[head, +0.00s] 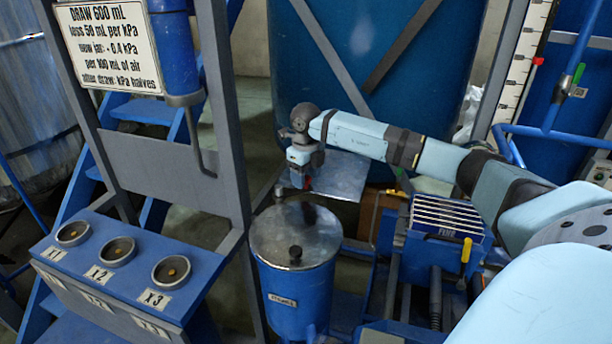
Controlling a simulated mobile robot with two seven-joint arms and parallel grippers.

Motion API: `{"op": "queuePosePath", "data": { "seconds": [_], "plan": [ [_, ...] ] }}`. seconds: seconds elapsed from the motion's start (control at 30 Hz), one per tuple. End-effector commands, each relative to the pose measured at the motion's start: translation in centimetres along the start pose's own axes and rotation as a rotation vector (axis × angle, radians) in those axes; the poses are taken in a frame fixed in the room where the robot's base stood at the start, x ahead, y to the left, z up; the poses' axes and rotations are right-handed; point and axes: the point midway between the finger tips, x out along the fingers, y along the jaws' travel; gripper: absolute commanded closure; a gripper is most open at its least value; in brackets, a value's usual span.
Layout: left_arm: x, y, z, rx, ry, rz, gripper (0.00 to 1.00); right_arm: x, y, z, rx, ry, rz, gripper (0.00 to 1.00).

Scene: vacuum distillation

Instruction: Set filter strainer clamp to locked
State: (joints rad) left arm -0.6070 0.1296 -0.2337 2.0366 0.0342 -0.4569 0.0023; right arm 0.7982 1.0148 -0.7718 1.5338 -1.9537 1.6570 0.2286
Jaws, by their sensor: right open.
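The filter strainer (295,297) is a blue upright cylinder with a label on its front, at the lower middle of the head view. Its round metal lid (268,236) lies flat on top, with a small black knob (295,254) near the front edge. I cannot clearly make out the clamp or its position. My right gripper (293,184) points down above the far rim of the lid and is open. Its fingertips are small and partly blurred, and I cannot tell whether they touch anything. My left gripper is not in view.
A blue console (190,290) with round sockets X1, X2 and X3 stands left, beside a grey frame post (226,120). A metal plate (345,172) lies behind the gripper. A large blue tank is behind.

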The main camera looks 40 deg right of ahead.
Motion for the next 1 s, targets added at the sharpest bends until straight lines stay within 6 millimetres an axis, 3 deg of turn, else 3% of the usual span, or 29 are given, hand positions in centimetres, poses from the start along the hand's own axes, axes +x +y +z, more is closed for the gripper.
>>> {"op": "queuePosePath", "data": {
  "seconds": [0.27,0.53,1.0],
  "plan": [
    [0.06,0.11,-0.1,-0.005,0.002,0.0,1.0,0.19,0.0,0.0,0.0,0.0,0.0,0.43],
    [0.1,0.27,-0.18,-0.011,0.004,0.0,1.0,0.17,0.0,0.0,0.0,0.0,0.0,1.0],
    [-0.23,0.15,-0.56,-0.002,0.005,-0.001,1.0,0.05,0.28,-0.61,0.094,0.001,0.0,1.0]
  ]
}}
